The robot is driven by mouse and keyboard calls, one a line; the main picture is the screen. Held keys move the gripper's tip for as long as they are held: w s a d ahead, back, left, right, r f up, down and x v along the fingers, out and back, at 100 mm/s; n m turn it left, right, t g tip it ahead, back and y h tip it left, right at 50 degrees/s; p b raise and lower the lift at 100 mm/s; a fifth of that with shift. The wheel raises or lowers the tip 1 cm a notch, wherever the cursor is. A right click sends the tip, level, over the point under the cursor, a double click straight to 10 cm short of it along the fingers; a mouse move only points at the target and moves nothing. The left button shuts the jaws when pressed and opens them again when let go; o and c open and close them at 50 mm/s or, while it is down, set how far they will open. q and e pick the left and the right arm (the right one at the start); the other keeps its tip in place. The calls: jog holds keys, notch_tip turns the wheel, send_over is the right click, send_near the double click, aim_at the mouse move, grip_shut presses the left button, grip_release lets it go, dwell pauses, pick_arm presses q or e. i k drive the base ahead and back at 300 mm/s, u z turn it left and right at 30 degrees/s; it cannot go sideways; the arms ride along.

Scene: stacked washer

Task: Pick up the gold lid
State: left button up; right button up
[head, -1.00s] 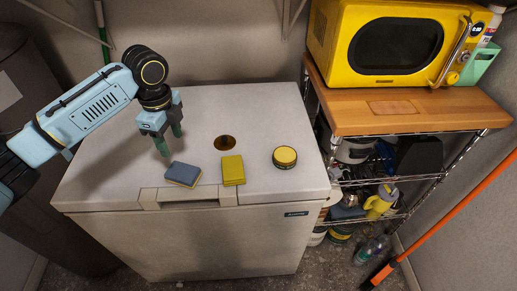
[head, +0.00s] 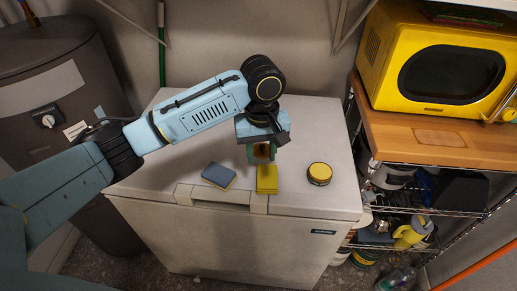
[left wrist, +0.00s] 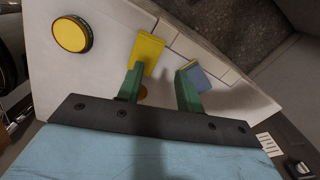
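The gold lid (head: 262,151), a small round brownish-gold disc, lies on the white chest top. In the head view my left gripper (head: 262,160) covers most of it. In the left wrist view a small part of the gold lid (left wrist: 143,92) shows beside one green finger, which hides the rest. My left gripper also shows in that view (left wrist: 160,76), its two green fingers apart with nothing held. It points down over the chest top; I cannot tell its exact height above the lid. My right gripper is in neither current view.
A yellow sponge (head: 267,182), a blue-grey sponge (head: 218,176) and a yellow-topped round tin (head: 320,173) lie near the chest's front edge (head: 300,205). A wooden-topped rack (head: 440,138) with a yellow microwave (head: 430,65) stands right. The chest's left and back top is clear.

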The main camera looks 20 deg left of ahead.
aim_at(261, 150)
jog(key=u, duration=1)
jog(key=i, duration=0.6)
jog(key=z, duration=1.15)
